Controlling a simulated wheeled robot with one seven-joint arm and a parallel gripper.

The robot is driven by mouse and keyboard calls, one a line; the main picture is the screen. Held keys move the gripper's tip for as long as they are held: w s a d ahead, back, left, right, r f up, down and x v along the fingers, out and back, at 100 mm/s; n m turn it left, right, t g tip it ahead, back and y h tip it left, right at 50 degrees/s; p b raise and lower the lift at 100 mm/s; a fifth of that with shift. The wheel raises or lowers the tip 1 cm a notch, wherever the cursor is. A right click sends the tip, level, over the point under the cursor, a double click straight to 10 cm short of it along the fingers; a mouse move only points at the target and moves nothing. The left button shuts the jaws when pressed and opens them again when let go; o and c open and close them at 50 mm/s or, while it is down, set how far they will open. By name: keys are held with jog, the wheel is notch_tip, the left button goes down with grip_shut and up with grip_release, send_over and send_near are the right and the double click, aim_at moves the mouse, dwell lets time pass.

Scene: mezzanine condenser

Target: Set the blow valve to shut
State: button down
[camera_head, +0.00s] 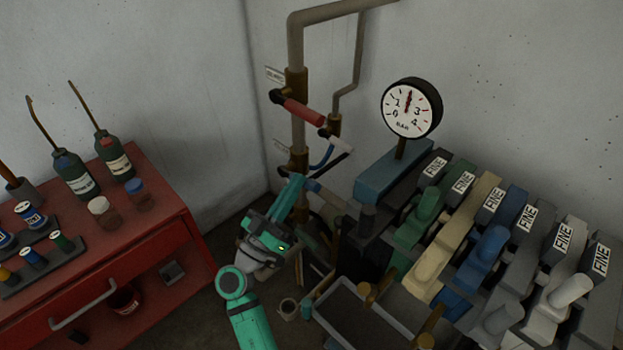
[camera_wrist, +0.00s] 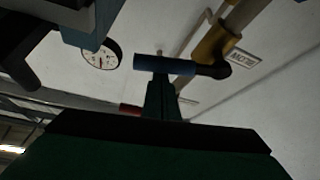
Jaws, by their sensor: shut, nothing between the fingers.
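Several lever valves sit on the pipes at the wall. One with a red handle (camera_head: 302,112) is on the upper brass fitting, its handle slanting down to the right. One with a black-and-white handle (camera_head: 336,140) is on the branch pipe. A lower one has a blue handle (camera_wrist: 178,66), beside a brass fitting (camera_wrist: 214,43). My gripper partly hides this lower valve in the head view.
A gauge (camera_head: 411,108) stands above a bench of several coloured blocks marked FINE (camera_head: 563,237). A grey tray (camera_head: 357,318) is low in front. A red cabinet (camera_head: 130,245) with bottles stands at the left.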

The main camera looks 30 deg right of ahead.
jog(key=shift+s+d+f, duration=0.1)
jog(key=shift+s+f, duration=0.05)
jog(key=shift+f, duration=0.45)
jog(key=shift+s+d+f, duration=0.1)
jog(key=shift+s+f, duration=0.05)
jog(key=shift+f, duration=0.5)
jog(key=shift+a, duration=0.1)
jog(key=s+a, duration=0.2)
jog(key=a, duration=0.7)
jog(key=shift+f, duration=0.45)
jog(key=shift+f, duration=0.15)
